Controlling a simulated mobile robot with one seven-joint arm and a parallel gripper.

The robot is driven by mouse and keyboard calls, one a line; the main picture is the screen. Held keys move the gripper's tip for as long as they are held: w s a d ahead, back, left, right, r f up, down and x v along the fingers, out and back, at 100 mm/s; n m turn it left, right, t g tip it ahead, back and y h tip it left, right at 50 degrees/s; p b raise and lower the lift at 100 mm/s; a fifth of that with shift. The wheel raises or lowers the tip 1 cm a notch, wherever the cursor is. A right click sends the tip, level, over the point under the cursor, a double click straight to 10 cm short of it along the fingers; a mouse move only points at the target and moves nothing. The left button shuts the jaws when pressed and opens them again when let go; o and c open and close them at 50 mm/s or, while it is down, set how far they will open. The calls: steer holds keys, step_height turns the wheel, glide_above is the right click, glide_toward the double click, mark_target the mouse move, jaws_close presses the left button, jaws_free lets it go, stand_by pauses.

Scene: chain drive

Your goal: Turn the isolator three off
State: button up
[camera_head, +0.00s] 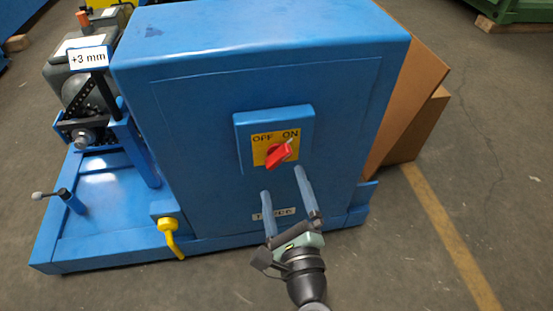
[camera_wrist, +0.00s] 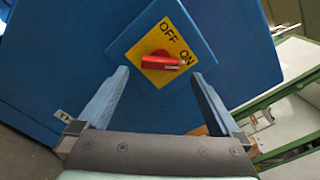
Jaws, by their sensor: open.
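The isolator is a red rotary knob (camera_head: 280,153) on a yellow plate (camera_head: 262,150) marked OFF and ON. It sits on the front of a blue cabinet (camera_head: 190,120) labelled "three" (camera_head: 273,214). The knob's pointed end is turned toward ON. The knob also shows in the wrist view (camera_wrist: 160,62), with its white-marked end near the word ON. My gripper (camera_head: 286,182) is open and empty. Its two fingers are just below the knob in the head view, apart from it. In the wrist view the knob lies beyond and between the fingertips (camera_wrist: 158,74).
Left of the cabinet are a chain drive with a "+3 mm" sign (camera_head: 88,57), a small lever (camera_head: 65,197) and a yellow hook-like part (camera_head: 170,237) low down. Brown boxes (camera_head: 415,110) stand close on the right. The floor in front is clear.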

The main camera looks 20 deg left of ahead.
mark_target(277, 161)
steer(key=x, duration=0.7)
steer(key=shift+w+a+b, duration=0.1)
steer(key=shift+w+b, duration=0.15)
steer(key=shift+b, duration=0.05)
steer(key=c, duration=1.2)
